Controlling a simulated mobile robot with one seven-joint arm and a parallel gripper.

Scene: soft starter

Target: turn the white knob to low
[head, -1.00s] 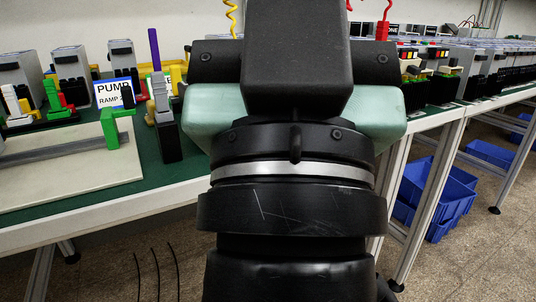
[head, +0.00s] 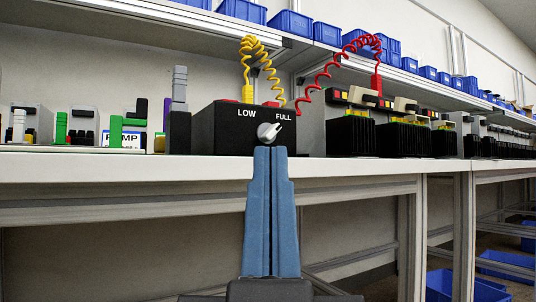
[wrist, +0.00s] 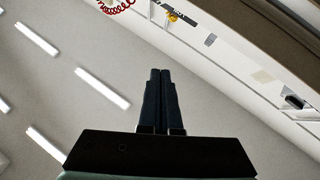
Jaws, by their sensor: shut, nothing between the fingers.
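The white knob (head: 268,132) is on the front of a black box (head: 225,125) marked LOW on the left and FULL on the right. Its pointer seems to lean up and right, toward FULL. My gripper (head: 269,150) is shut and empty, its blue fingers pointing up, with the tips just below the knob in the picture. I cannot tell whether they touch it. In the wrist view, my gripper (wrist: 160,72) shows dark, closed fingers, and the knob is not in view.
The box stands on a white-edged bench (head: 120,168). A yellow coiled cable (head: 262,62) and a red coiled cable (head: 335,65) rise behind it. Black finned units (head: 404,139) stand to the right, and colored blocks and a PUMP sign (head: 122,140) to the left.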

